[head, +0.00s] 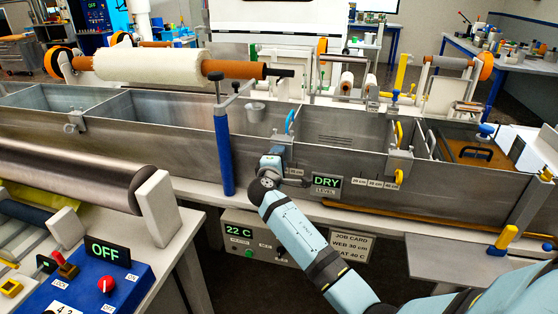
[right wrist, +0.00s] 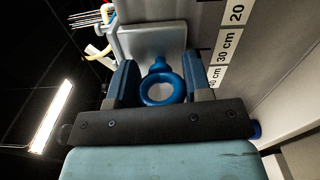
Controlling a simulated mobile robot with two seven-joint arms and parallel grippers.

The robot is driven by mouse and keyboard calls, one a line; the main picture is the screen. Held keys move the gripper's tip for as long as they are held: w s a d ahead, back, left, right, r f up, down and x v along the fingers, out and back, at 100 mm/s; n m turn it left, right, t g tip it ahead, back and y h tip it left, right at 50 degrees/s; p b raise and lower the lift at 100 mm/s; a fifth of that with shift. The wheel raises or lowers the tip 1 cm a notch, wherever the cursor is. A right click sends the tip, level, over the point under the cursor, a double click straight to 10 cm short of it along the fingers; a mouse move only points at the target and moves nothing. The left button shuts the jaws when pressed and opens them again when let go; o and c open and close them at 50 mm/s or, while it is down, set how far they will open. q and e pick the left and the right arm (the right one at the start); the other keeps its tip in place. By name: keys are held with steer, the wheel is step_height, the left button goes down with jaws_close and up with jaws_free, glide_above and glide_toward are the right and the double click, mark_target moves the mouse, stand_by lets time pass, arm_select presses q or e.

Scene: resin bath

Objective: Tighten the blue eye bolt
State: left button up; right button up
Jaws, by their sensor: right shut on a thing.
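The blue eye bolt (right wrist: 160,92) shows in the right wrist view, with its round ring facing the camera and its shank running to a grey bracket (right wrist: 150,42). My right gripper (right wrist: 160,76) has one finger on each side of the ring and is shut on it. In the head view, my right gripper (head: 272,164) is at the front wall of the long metal tank, just left of the DRY level sign. The eye bolt is hidden there behind the gripper. My left gripper is not in view.
The tank (head: 150,135) runs across the scene. A blue post (head: 223,150) stands left of my right gripper. The DRY sign (head: 326,184) and a yellow eye bolt (head: 399,176) are to its right. A control box (head: 255,238) sits below.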

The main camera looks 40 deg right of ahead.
steer(key=o, duration=0.9)
steer(key=v, duration=1.3)
steer(key=shift+s+a, duration=0.2)
steer(key=shift+a, duration=0.2)
